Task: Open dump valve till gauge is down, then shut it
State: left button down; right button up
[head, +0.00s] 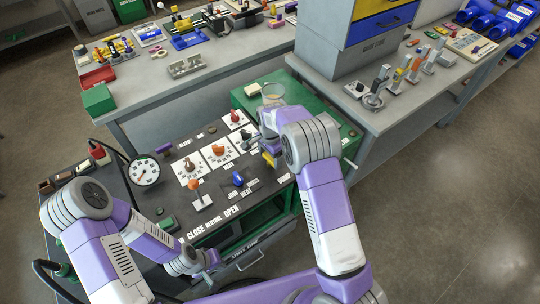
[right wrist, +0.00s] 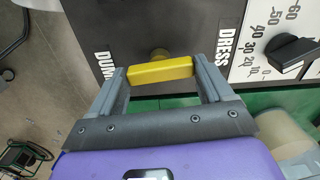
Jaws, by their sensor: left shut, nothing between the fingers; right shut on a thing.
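The dump valve has a yellow bar handle (right wrist: 160,71) on a brass stem, beside the DUMP lettering in the right wrist view. The handle also shows in the head view (head: 268,158). My right gripper (right wrist: 162,80) is shut on the handle, one finger at each end. The round white pressure gauge (head: 145,171) stands at the panel's left in the head view; its needle is too small to read surely. My left gripper (head: 208,260) is shut and empty near the cart's front edge, partly hidden by its wrist.
The dark panel (head: 218,208) carries an orange lever (head: 195,186), a blue knob (head: 238,179) and other knobs on white dial plates. A clear cup (head: 272,94) stands on the green surface behind. Grey benches with tools lie beyond; open floor is at the right.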

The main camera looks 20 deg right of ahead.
aim_at(270, 157)
jog(key=shift+w+r, duration=0.1)
jog(key=o, duration=1)
jog(key=shift+c, duration=0.2)
jog(key=shift+r+p, duration=0.55)
jog(key=shift+r, duration=3.2)
jog(key=shift+c, duration=0.2)
